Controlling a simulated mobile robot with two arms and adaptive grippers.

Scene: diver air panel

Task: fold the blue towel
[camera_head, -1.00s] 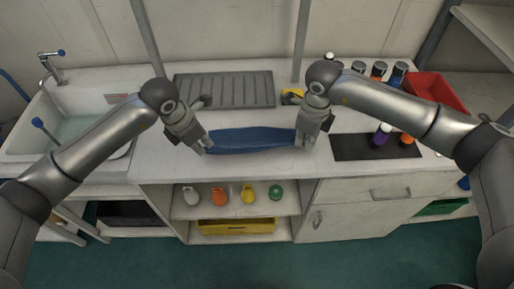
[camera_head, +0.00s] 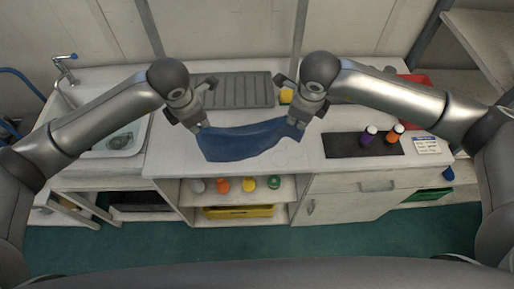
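The blue towel (camera_head: 245,141) hangs between my two grippers above the front part of the white counter (camera_head: 180,160). Its upper edge sags slightly and its lower part spreads below. My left gripper (camera_head: 199,127) is at the towel's upper left corner and appears shut on it. My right gripper (camera_head: 299,128) is at the upper right corner and appears shut on it. The fingertips are partly covered by the cloth. I cannot tell whether the towel's lower edge touches the counter.
A grey ribbed drainboard (camera_head: 238,90) lies behind the towel, with a yellow item (camera_head: 286,96) beside it. A sink (camera_head: 118,140) is at left. A red bin (camera_head: 418,84) stands behind.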

